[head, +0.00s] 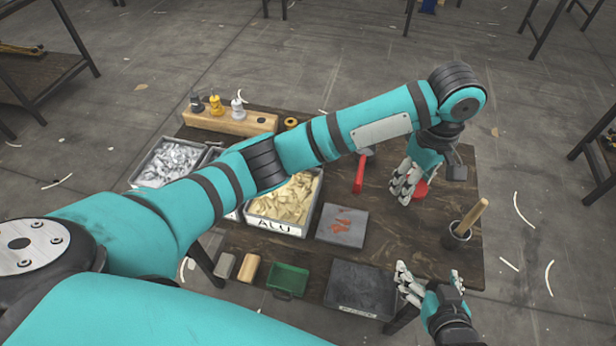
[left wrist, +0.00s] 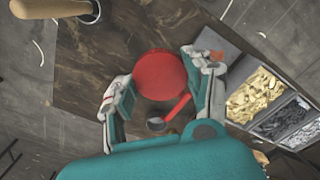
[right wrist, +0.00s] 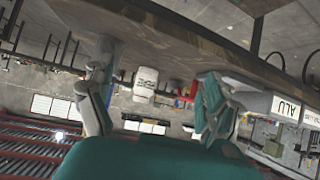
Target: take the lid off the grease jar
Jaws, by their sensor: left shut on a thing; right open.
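A round red lid (left wrist: 160,75) sits between the fingers of my left gripper (left wrist: 155,88) in the left wrist view, seen from above. In the head view the red lid (head: 422,189) shows beside the fingers of my left gripper (head: 405,183), over the right part of the table. My left gripper is shut on it. The grease jar's body is hidden under the lid and fingers, so I cannot tell whether they touch. My right gripper (head: 428,282) is open and empty at the table's front right edge; its spread fingers also show in the right wrist view (right wrist: 150,88).
A dark pot (head: 455,236) with a wooden handle stands on the right of the wooden table (head: 420,232). A red-handled tool (head: 360,175), a grey plate (head: 342,226), a dark tray (head: 360,288), a green bin (head: 288,279) and parts bins (head: 277,226) lie leftward.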

